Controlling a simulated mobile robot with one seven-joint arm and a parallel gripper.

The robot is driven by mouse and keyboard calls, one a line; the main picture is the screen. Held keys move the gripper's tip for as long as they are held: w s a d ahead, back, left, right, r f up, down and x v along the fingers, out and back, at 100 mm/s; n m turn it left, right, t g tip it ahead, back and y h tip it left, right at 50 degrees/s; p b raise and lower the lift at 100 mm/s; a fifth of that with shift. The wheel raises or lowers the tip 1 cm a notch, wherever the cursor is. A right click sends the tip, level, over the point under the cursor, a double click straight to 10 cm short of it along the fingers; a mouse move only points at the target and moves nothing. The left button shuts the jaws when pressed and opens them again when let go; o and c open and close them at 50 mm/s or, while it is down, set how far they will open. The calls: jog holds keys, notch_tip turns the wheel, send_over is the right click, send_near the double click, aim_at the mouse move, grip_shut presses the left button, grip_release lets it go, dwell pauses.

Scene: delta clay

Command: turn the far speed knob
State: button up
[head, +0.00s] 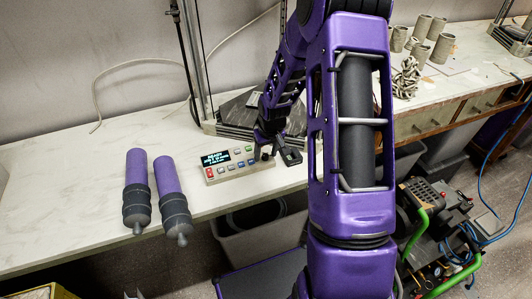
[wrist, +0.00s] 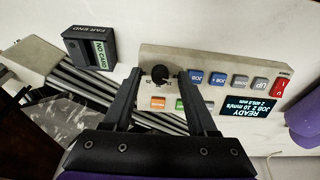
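The speed knob (wrist: 160,74) is a small round black knob with marks around it, near one end of a beige control box (wrist: 225,62). The box also shows in the head view (head: 238,172), on the bench with its lit display. My gripper (wrist: 161,76) is open, with one fingertip on each side of the knob. A gap shows between each finger and the knob. I cannot tell how deep the fingertips reach. In the head view my gripper (head: 267,150) is at the right end of the box and hides the knob there.
A dark card reader (wrist: 90,48) reading NO CARD and FAR END stands beside the box. Coloured buttons (wrist: 218,78) and a display (wrist: 247,109) lie close to the fingers. Two purple-and-grey cylinders (head: 168,182) lie left of the box. A metal profile frame (head: 235,130) stands behind.

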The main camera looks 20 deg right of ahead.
jog(key=shift+r, duration=0.1)
jog(key=p+v, duration=0.3)
jog(key=v, duration=1.4)
jog(key=shift+r, duration=0.1)
